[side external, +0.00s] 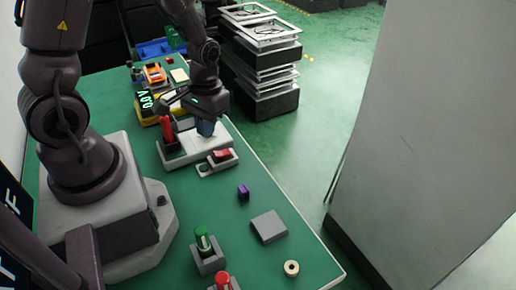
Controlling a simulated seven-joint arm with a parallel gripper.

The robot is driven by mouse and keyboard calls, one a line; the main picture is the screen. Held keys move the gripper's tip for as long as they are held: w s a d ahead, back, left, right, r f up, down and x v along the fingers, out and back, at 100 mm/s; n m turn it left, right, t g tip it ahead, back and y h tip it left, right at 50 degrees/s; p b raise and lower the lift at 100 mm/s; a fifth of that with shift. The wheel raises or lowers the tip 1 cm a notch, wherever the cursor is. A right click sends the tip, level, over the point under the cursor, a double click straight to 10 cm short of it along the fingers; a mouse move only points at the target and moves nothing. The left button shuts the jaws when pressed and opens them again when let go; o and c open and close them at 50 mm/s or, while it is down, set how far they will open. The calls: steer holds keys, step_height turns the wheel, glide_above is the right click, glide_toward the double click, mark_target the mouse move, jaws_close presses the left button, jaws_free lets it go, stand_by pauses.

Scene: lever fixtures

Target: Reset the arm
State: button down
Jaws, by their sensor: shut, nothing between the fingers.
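My gripper (205,121) is at the far middle of the green table, pointing down over a white fixture (208,140). It is shut with nothing between its fingers. A dark blue shape shows at its tip; I cannot tell whether it is part of the fingers or of the fixture. A red upright lever (166,129) stands on a dark block at the fixture's left end, beside my gripper. The fixture's surface under my gripper is partly hidden.
A red rocker switch (221,156) sits in front of the fixture. A yellow meter (153,109) lies behind left. The table's right edge is close.

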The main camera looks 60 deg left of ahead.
steer(key=s+d+r+m+t, duration=0.2)
steer(key=d+r+t, duration=0.1)
steer(key=r, duration=0.8)
steer(key=s+d+r+m+t, duration=0.2)
steer(key=d+r+m+t, duration=0.1)
steer(key=r, duration=0.9)
steer(key=shift+d+r+t, duration=0.25)
steer(key=shift+d+t, duration=0.15)
steer(key=shift+d, duration=0.25)
steer(key=shift+s, duration=0.1)
steer(key=w+a+f+m+g+h, duration=0.1)
steer(key=w+a+f+m+g, duration=0.2)
steer(key=f+m, duration=0.5)
steer(key=w+a+f+m+g+h, duration=0.2)
steer(key=w+a+f+m, duration=0.3)
steer(key=a+f+m, duration=0.3)
steer(key=shift+w+a+f+m+g, duration=0.2)
steer(key=shift+f+m+g, duration=0.4)
steer(key=shift+m, duration=0.6)
